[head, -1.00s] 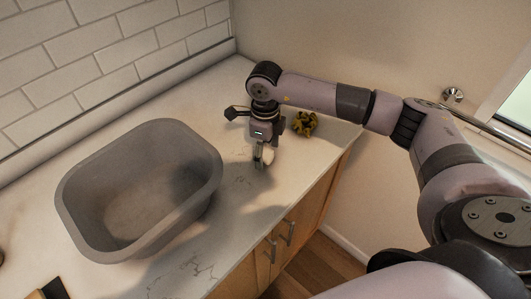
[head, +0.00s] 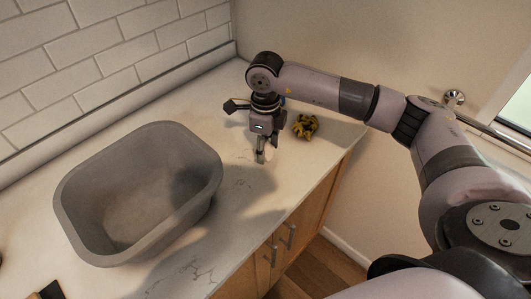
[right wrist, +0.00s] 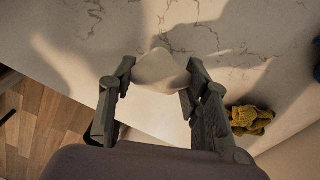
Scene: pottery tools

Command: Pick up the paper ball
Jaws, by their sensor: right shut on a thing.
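The paper ball (right wrist: 161,72) is a pale, off-white lump between the fingertips in the right wrist view. In the head view the paper ball (head: 260,156) is a small pale patch, partly hidden by the fingers. My right gripper (head: 262,151) points down and is shut on it, above the marble counter (head: 235,205) and right of the grey basin. In the right wrist view both fingers of the gripper (right wrist: 160,76) press on its sides. My left gripper is not in view.
A large grey basin (head: 70,215) stands on the counter to the left. Wooden cabinets (head: 300,222) drop off at the front edge. A tiled wall is behind.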

